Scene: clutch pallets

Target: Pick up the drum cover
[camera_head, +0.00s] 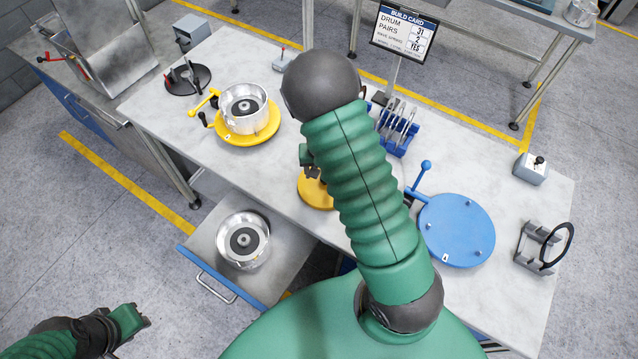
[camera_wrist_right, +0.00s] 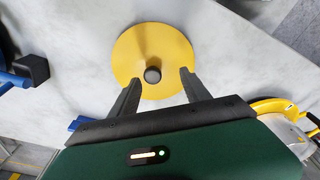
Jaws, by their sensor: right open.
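A round yellow disc with a dark knob at its centre, which looks like the drum cover, lies on the table; in the head view (camera_head: 313,196) my right arm hides much of it. It shows whole in the right wrist view (camera_wrist_right: 150,45), with its knob (camera_wrist_right: 152,75). My right gripper (camera_wrist_right: 157,80) is open, its two fingers to either side of the knob in the picture and apart from it; the height between them is unclear. In the head view my right gripper (camera_head: 312,173) is mostly hidden. My left gripper (camera_head: 138,318) is at lower left, away from the table.
A silver drum (camera_head: 243,105) sits on a yellow turntable (camera_head: 250,136). Another drum (camera_head: 243,241) stands in the open drawer (camera_head: 205,237). A blue turntable (camera_head: 455,229), blue rack (camera_head: 393,140), black-ringed stand (camera_head: 545,247) and build card (camera_head: 403,33) are also here.

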